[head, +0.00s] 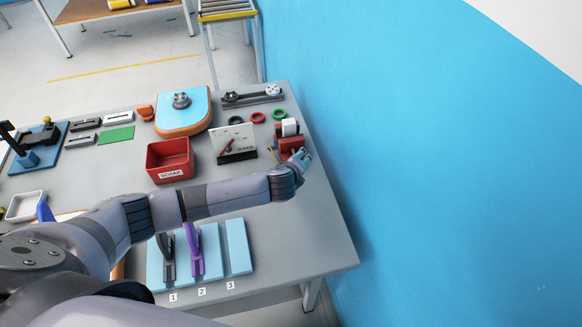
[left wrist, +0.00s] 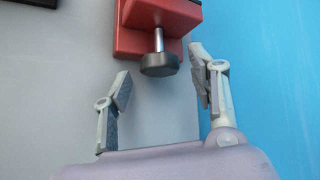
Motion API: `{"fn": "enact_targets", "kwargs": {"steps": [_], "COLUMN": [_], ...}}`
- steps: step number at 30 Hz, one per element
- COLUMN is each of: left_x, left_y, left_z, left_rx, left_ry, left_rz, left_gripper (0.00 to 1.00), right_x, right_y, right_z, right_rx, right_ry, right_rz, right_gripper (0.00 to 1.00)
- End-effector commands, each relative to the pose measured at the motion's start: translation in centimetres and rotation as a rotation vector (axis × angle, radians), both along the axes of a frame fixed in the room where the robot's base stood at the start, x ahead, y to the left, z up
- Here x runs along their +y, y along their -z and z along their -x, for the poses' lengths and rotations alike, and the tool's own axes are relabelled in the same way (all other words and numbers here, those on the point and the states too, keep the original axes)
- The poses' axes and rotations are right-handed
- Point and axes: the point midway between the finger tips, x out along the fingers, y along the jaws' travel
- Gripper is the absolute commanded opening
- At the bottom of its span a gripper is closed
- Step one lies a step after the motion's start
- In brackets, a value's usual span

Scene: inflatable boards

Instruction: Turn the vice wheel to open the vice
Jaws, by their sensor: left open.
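The red vice (head: 291,142) stands near the right edge of the grey table in the head view, with a white piece (head: 290,127) at its top. In the left wrist view the red vice body (left wrist: 150,22) is at the top, and the dark round vice wheel (left wrist: 160,65) sits on a shiny metal screw (left wrist: 158,40). My left gripper (head: 303,158) is at the vice's front side. In the left wrist view its fingers (left wrist: 160,85) are spread, one on each side of the wheel, with visible gaps. The wheel is hidden in the head view. My right gripper is not in view.
A red scrap bin (head: 170,160), a white board (head: 233,140) and a blue-topped orange board (head: 182,105) stand left of the vice. Blue numbered slots (head: 238,247) are at the front. A blue wall (head: 420,150) rises close at right.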

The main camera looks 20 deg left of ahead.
Motion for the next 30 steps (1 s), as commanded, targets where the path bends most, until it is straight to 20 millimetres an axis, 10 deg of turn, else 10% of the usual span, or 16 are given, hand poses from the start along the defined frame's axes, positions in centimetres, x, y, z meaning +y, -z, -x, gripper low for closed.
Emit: {"fn": "enact_targets", "kwargs": {"steps": [16,30], "left_x": [-0.9,-1.0], "left_y": [-5.5,-6.6], "left_z": [7.0,8.2], "left_rx": [-0.001,-0.001], "left_ry": [0.001,-0.001], "left_rz": [0.000,-0.001], "left_gripper": [0.54,0.54], "right_x": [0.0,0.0], "right_y": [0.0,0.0], "right_z": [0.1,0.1], "right_rx": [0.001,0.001], "right_ry": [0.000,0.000], "right_rz": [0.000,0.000], "right_gripper": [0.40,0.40]}}
